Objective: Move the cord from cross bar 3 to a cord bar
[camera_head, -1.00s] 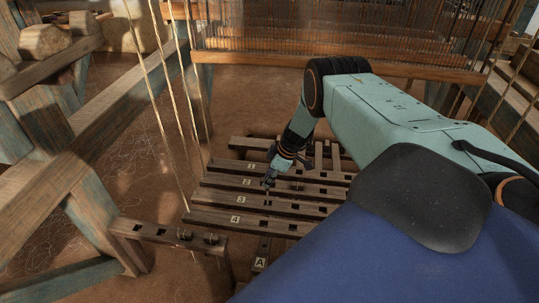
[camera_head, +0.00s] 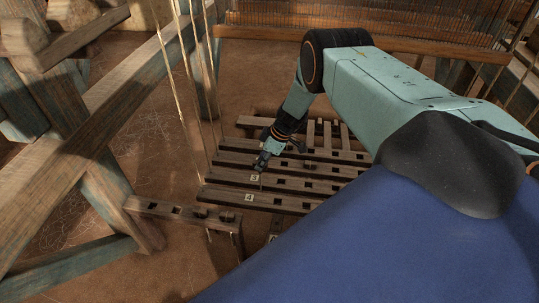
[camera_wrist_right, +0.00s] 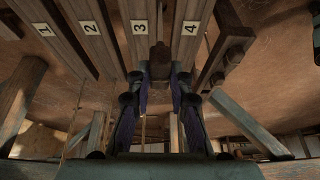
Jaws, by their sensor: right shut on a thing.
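Cross bar 3 (camera_head: 228,174) is a dark wooden bar with holes and a white number label, in a row of numbered bars low in the middle of the head view. It also shows in the wrist view (camera_wrist_right: 137,12). My right gripper (camera_head: 261,168) is just above it, close to the label. In the wrist view its fingers are shut on a small brown piece (camera_wrist_right: 160,62), seemingly the cord's end. A thin line, likely the cord (camera_head: 261,184), runs down below the fingertips. My left gripper is not in view.
Cross bar 4 (camera_head: 292,206) lies in front. A holed bar (camera_head: 150,208) with brown pegs stands at front left. Light hanging cords (camera_head: 190,85) drop left of the bars. Loom beams (camera_head: 100,110) fill the left side. Bare floor (camera_head: 170,165) shows between them.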

